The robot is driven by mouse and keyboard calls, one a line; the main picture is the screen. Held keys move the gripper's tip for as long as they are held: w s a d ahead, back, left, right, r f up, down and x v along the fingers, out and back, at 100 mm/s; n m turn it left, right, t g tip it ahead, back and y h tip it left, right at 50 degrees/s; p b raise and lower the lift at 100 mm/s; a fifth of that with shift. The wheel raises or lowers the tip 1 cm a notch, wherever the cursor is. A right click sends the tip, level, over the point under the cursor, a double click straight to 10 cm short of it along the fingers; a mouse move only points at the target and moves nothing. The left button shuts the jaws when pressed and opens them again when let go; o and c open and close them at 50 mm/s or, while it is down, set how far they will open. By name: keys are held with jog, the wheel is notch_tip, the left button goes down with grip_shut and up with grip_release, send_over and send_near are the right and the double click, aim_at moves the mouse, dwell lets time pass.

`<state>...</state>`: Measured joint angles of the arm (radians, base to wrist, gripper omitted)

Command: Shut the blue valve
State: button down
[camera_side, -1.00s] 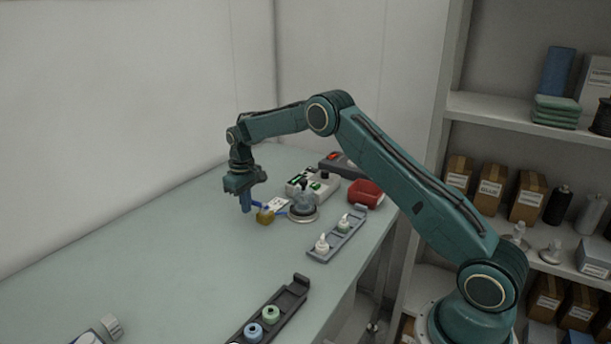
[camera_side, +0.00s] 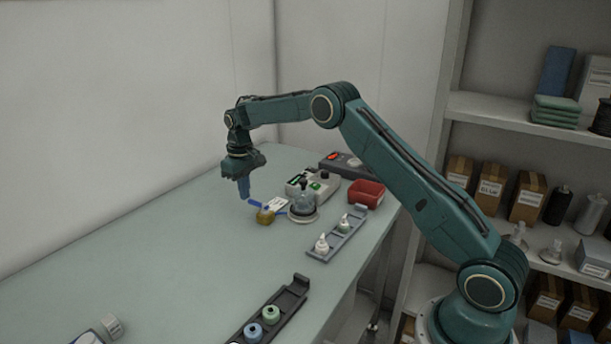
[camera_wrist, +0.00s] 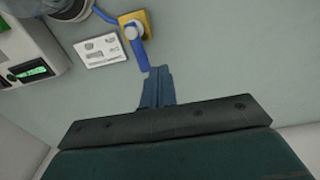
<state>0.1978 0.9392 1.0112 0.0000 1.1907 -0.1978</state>
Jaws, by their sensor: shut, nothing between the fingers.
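The blue valve has a brass-yellow body (camera_side: 265,216) on the table, with a blue lever (camera_side: 254,204) pointing out on its left side. In the wrist view the yellow body (camera_wrist: 147,17) is at the top, and the blue lever (camera_wrist: 138,52) runs down from its round pivot towards my fingers. My gripper (camera_side: 244,196) is shut and empty, with its blue fingers pointing down, above and slightly left of the lever's free end. In the wrist view my fingertips (camera_wrist: 158,71) appear close beside the lever end. A gap to the lever shows in the side view.
A white label card (camera_wrist: 102,50) lies beside the valve. A device with a green display (camera_wrist: 33,71), a red bin (camera_side: 367,195) and part racks (camera_side: 318,254) stand nearby.

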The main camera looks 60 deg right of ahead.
jog(key=shift+r, duration=1.8)
jog(key=shift+r, duration=0.1)
jog(key=s+a+r+t, duration=0.1)
jog(key=s+a+r, duration=0.3)
jog(key=s+r, duration=0.5)
jog(key=s+a+r+t, duration=0.2)
jog(key=s+a+r, duration=0.2)
jog(key=s+r, duration=0.55)
jog(key=s+a+f+t, duration=0.1)
jog(key=s+a+f, duration=0.1)
jog(key=s, duration=1)
jog(key=s+a+f+t, duration=0.1)
jog(key=s+a+f, duration=0.1)
jog(key=s, duration=1)
jog(key=shift+t, duration=0.3)
